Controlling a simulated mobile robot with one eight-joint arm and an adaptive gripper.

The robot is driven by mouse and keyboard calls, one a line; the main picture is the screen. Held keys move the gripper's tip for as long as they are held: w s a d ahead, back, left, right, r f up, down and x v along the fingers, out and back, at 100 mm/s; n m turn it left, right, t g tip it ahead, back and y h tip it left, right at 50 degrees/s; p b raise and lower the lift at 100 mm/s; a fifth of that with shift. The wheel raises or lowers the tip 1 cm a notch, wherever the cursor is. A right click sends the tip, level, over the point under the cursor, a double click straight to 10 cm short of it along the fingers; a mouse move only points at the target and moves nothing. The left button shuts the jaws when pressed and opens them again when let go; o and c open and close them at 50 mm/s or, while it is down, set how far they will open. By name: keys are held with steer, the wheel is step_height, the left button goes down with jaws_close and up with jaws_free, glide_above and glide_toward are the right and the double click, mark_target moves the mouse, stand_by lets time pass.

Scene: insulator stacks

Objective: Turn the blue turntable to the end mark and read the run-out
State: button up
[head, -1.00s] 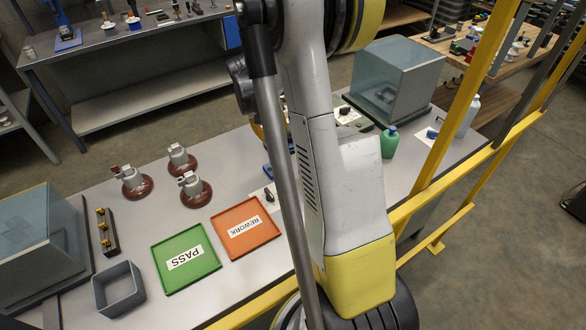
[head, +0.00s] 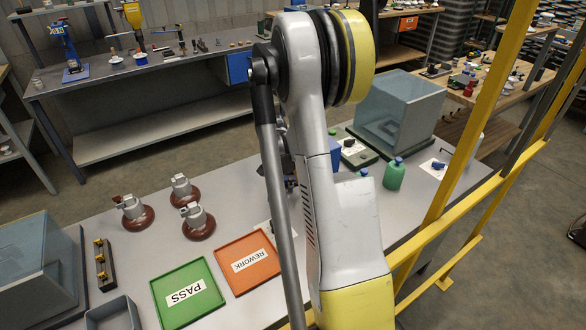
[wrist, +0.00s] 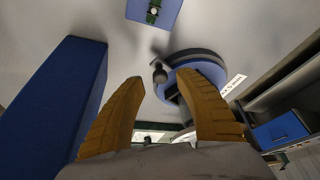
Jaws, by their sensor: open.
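The turntable (wrist: 209,70) shows in the wrist view as a round blue top with a dark rim, just beyond the right finger, which covers part of it. A dark round knob (wrist: 160,75) stands at its left edge; I cannot tell what it belongs to. A white strip (wrist: 234,85) lies beside the rim; any marking on it is too small to read. My gripper (wrist: 165,80) is open, its two orange fingers spread and nothing held, with the knob seen between the fingertips. In the head view my arm hides the gripper and turntable. No run-out reading is legible.
A tall blue block (wrist: 50,95) stands close by the left finger. A blue plate with a green part (wrist: 153,12) lies beyond. In the head view are green PASS (head: 187,292) and orange REWORK (head: 249,262) trays, brown insulators (head: 198,222), a green bottle (head: 394,175) and yellow rails (head: 480,110).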

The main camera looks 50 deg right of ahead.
steer(key=shift+x, duration=0.8)
jaws_close()
steer(key=shift+s, duration=0.1)
steer(key=shift+s+d+n, duration=0.3)
steer(key=shift+d+n, duration=0.15)
steer(key=shift+n, duration=0.35)
